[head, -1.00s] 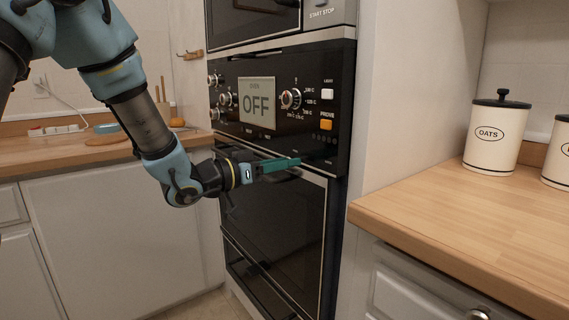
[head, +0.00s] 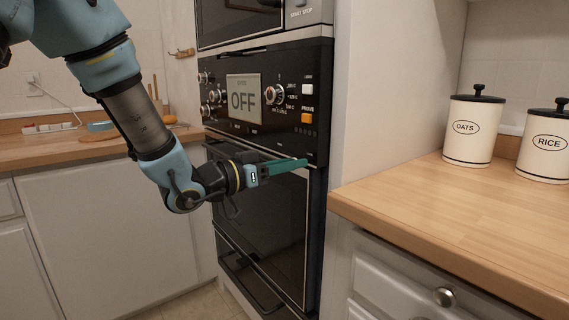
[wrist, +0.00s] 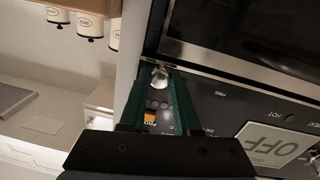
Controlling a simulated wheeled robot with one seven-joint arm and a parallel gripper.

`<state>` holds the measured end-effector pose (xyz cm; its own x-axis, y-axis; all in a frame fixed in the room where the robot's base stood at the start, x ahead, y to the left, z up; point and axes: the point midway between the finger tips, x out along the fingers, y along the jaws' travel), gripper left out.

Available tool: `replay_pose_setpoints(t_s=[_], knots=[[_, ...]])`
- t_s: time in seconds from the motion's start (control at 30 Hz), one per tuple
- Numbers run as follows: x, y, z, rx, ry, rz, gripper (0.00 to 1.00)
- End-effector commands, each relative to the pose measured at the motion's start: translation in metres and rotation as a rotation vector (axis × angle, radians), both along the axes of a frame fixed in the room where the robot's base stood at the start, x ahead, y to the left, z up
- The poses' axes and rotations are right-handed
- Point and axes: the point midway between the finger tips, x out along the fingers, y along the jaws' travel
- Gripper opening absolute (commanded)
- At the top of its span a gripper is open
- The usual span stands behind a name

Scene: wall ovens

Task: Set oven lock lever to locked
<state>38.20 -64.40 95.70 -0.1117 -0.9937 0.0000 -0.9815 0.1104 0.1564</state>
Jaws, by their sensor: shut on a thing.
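The oven (head: 262,230) is built into the wall, with a black control panel (head: 218,118) above its door. Its display (head: 244,93) reads OFF. My gripper (head: 303,162) has green fingers and is at the right end of the strip between panel and door. In the wrist view, a small shiny metal piece, seemingly the lock lever (wrist: 159,76), sits between the fingertips of my gripper (wrist: 165,80). The fingers are shut on it. In the head view the fingers hide the lever, so its setting cannot be read.
An orange button (head: 307,118) and a white button (head: 307,89) are just above my gripper. A wooden counter (head: 440,210) with OATS (head: 474,130) and RICE (head: 545,145) canisters is to the right. The oven door handle (head: 225,157) runs below the panel.

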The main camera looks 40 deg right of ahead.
Motion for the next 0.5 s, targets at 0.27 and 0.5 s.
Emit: replay_pose_setpoints(t_s=[0.27, 0.5], knots=[[-0.0062, -0.0002, -0.0009, 0.001, 0.002, -0.013, 0.34], [-0.0049, -0.0002, -0.0006, 0.001, 0.001, -0.011, 0.61]])
